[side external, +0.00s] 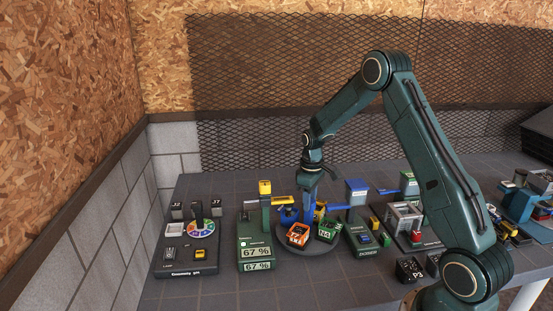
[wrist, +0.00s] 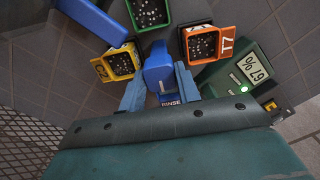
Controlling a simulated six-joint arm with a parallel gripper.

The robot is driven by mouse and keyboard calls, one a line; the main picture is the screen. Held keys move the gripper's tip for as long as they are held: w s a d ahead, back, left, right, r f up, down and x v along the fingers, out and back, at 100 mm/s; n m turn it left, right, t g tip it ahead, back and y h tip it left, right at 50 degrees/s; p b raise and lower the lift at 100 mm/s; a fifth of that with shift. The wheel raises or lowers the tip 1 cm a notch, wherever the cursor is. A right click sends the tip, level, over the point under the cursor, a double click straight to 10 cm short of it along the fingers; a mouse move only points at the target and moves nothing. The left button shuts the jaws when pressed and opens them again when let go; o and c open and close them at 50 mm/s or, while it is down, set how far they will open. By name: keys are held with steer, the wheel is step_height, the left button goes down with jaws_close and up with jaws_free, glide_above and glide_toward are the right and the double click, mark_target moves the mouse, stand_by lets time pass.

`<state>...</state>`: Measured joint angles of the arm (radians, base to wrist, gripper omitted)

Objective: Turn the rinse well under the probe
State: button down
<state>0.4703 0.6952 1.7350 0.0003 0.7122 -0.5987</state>
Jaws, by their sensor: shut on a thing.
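The blue rinse well (wrist: 158,72), marked RINSE, sits between the two blue fingers of my gripper (wrist: 158,92) in the wrist view. The gripper is shut on it. In the side view my gripper (side external: 309,200) reaches down at the back of the dark round turntable (side external: 318,249). The turntable carries an orange pot (side external: 298,235), a green pot (side external: 327,231) and a yellow pot (wrist: 118,63). The probe stand (side external: 266,213) is green with a yellow top, left of the turntable. The probe tip cannot be made out.
A green meter (side external: 256,254) reading 67 % stands front left of the turntable. A blue hopper (side external: 356,190) with a blue arm stands to the right, by a doser box (side external: 362,240). A lamp panel (side external: 188,255) with a coloured dial is at the far left.

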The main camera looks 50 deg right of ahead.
steer(key=shift+w+n, duration=0.1)
steer(key=shift+n, duration=1.9)
steer(key=shift+r+n, duration=0.1)
steer(key=shift+n, duration=1.7)
steer(key=c, duration=1)
jaws_free()
step_height(320, 180, up, 14)
